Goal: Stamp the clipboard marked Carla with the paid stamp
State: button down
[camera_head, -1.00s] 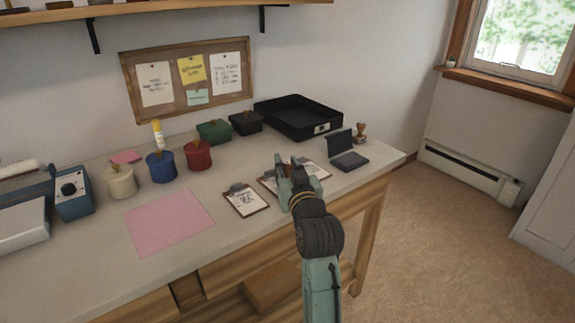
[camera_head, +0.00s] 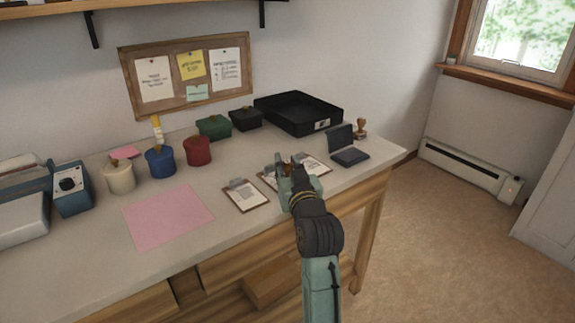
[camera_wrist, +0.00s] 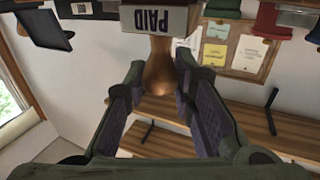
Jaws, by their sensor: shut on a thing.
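My gripper (camera_head: 290,170) is shut on the wooden handle of the paid stamp (camera_wrist: 158,70), above the row of clipboards. In the wrist view the stamp's block is labelled PAID and sits between and beyond the fingers. Three clipboards lie along the bench front: a left one (camera_head: 246,196), a middle one (camera_head: 267,182) partly hidden by my gripper, and a right one (camera_head: 316,164). The names on them are too small to read, so I cannot tell which is Carla's. An open dark ink pad (camera_head: 348,154) lies right of them.
Another wooden stamp (camera_head: 360,129) stands behind the ink pad. A black tray (camera_head: 298,112) is at the back. A pink sheet (camera_head: 167,218) lies left of the clipboards.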

jog(key=shift+f, duration=0.15)
notch_tip(320, 180, up, 7)
jog(key=p, duration=0.6)
dwell(0.3)
dwell(0.4)
